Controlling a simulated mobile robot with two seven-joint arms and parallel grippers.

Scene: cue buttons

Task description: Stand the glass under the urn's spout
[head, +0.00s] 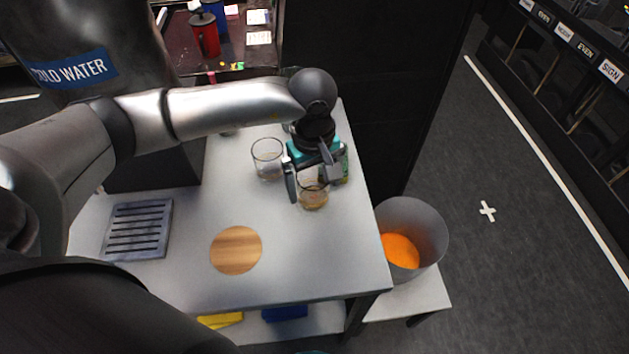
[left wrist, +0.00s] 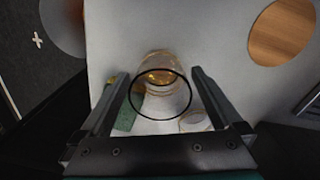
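The dark urn (head: 80,30) with a blue COLD WATER label stands at the upper left. Its spout is hidden, apparently behind my left arm. A slatted metal drip tray (head: 138,230) lies on the table in front of the urn. A glass with an amber tint low down (head: 313,197) stands upright; it also shows in the left wrist view (left wrist: 160,75). My left gripper (head: 312,188) is open, its fingers either side of this glass; contact is unclear. A clear glass (head: 268,158) stands just left of the gripper, also in the left wrist view (left wrist: 195,121). My right gripper is not in view.
A green item (head: 341,162) stands close beside the gripper's right finger. A round wooden coaster (head: 236,250) lies on the white table (head: 310,265). A grey bin with orange inside (head: 412,235) stands off the table's right edge. The table's front right is clear.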

